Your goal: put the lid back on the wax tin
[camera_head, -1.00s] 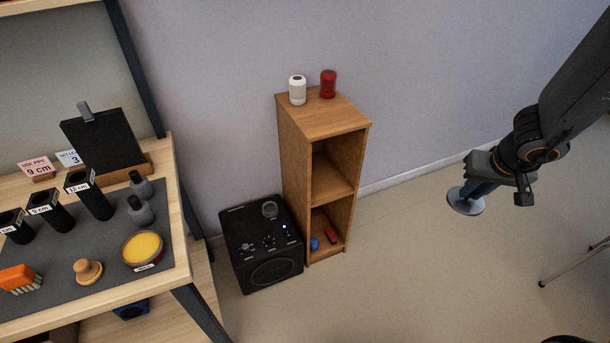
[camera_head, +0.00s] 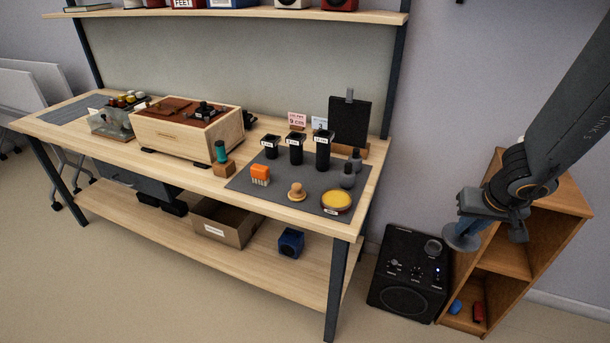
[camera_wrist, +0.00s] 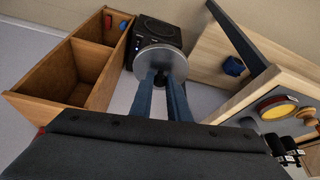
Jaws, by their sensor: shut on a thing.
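The wax tin (camera_head: 336,202) is a round open tin with yellow wax, on the dark mat near the workbench's right front corner. It also shows in the wrist view (camera_wrist: 276,106), at the right. My gripper (camera_head: 470,232) is to the right of the bench, in front of the wooden shelf unit. It is shut on a round grey metal lid (camera_head: 461,238). In the wrist view the lid (camera_wrist: 160,60) hangs at the fingertips as a flat disc. The lid is well apart from the tin.
A black speaker box (camera_head: 404,280) stands on the floor between the bench and the wooden shelf unit (camera_head: 500,262). On the mat (camera_head: 262,190) near the tin are a wooden knob (camera_head: 297,192), an orange brush (camera_head: 260,174), dark bottles (camera_head: 347,178) and black cups (camera_head: 323,150).

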